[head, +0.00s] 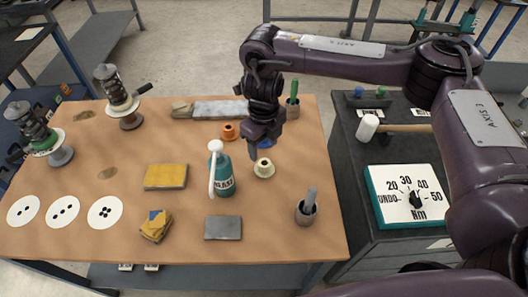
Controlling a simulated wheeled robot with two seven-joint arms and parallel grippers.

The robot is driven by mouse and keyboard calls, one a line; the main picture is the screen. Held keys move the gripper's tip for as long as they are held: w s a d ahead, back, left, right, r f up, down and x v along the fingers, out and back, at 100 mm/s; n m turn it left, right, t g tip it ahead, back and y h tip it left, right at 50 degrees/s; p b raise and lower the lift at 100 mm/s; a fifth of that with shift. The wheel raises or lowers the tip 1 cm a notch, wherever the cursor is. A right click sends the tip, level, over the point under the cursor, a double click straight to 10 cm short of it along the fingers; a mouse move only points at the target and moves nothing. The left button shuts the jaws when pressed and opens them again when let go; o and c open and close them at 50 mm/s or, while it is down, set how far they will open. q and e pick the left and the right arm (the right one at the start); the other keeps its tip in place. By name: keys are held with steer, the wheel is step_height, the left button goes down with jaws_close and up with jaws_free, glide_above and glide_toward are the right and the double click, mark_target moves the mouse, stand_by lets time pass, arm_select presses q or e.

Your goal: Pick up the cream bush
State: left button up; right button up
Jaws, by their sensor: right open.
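The cream bush (264,168) is a small flanged ring lying on the wooden table, right of the teal grease bottle (223,176). My right gripper (265,150) hangs from the purple arm, pointing down, just above or behind the cream bush. Its jaws are open with nothing seen between them. I cannot tell whether a finger touches the bush. An orange bush (229,131) sits further back to the left. A blue bush (265,141) is partly hidden behind the gripper. My left gripper is not in view.
A yellow block (166,176), a grey plate (222,228), a crumpled cloth (156,225) and a dark cup (306,212) surround the bottle. Spring struts (122,103) stand at the left. A torque dial (408,196) and mallet (368,127) lie on the right cabinet.

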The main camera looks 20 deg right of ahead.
mark_target(265, 163)
steer(key=shift+w+d+f, duration=0.1)
steer(key=shift+w+f, duration=0.15)
steer(key=shift+f, duration=0.45)
steer(key=shift+s+f+p, duration=0.2)
steer(key=shift+f+p, duration=0.2)
steer(key=shift+f, duration=0.2)
steer(key=shift+s+f+p, duration=0.2)
steer(key=shift+f+p, duration=0.2)
steer(key=shift+f, duration=0.15)
steer(key=f, duration=0.3)
steer(key=shift+w+d+p, duration=0.1)
steer(key=shift+w+p, duration=0.15)
steer(key=shift+p, duration=0.15)
steer(key=shift+f, duration=0.45)
steer(key=c, duration=0.9)
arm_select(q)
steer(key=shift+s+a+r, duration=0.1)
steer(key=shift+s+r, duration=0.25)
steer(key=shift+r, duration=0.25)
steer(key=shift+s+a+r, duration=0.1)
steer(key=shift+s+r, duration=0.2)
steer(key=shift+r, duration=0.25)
arm_select(e)
steer(key=shift+c, duration=0.8)
